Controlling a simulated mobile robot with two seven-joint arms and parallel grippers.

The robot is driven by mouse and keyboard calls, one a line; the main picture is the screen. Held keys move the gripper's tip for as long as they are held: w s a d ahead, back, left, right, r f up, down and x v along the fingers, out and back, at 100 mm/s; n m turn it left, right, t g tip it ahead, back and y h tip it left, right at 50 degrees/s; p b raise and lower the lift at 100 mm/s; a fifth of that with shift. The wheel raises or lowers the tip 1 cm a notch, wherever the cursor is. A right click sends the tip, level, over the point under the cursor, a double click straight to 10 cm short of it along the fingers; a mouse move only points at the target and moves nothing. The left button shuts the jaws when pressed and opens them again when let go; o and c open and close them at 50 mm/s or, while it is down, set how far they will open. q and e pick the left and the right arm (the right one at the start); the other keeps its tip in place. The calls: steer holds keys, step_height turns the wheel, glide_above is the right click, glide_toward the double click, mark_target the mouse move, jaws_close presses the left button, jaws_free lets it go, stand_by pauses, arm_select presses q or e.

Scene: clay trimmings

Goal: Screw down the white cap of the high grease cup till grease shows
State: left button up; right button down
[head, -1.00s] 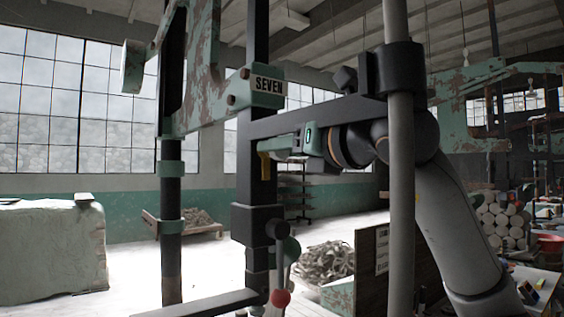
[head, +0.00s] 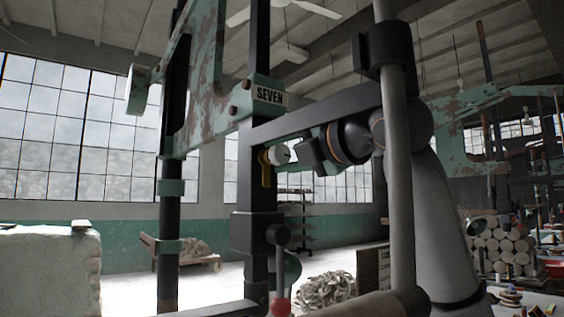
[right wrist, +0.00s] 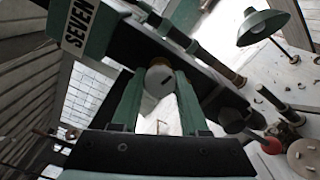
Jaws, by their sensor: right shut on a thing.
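The white cap (head: 279,154) of the high grease cup is on the side of the dark upright, just below the SEVEN plate. A yellow piece (head: 265,170) hangs beside it. My right gripper (head: 288,156) reaches in from the right at the cap. In the right wrist view the round cap (right wrist: 160,79), with a short dark mark on its face, sits between the green fingers of my right gripper (right wrist: 158,90), which is shut on it. I cannot make out any grease; the cap's base is mostly hidden. My left gripper is not in view.
A grey post (head: 401,190) stands in front of my right arm. A red-knobbed lever (head: 280,305) is below. A green lamp (right wrist: 263,24) shows in the wrist view.

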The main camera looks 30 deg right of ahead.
steer(key=shift+m, duration=0.7)
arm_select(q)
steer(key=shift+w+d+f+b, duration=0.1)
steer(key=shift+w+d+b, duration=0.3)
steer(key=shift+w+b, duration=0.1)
arm_select(e)
steer(key=shift+m, duration=1.2)
steer(key=shift+c, duration=2.1)
jaws_free()
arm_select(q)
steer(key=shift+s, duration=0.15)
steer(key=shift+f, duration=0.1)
arm_select(e)
steer(key=shift+s, duration=0.1)
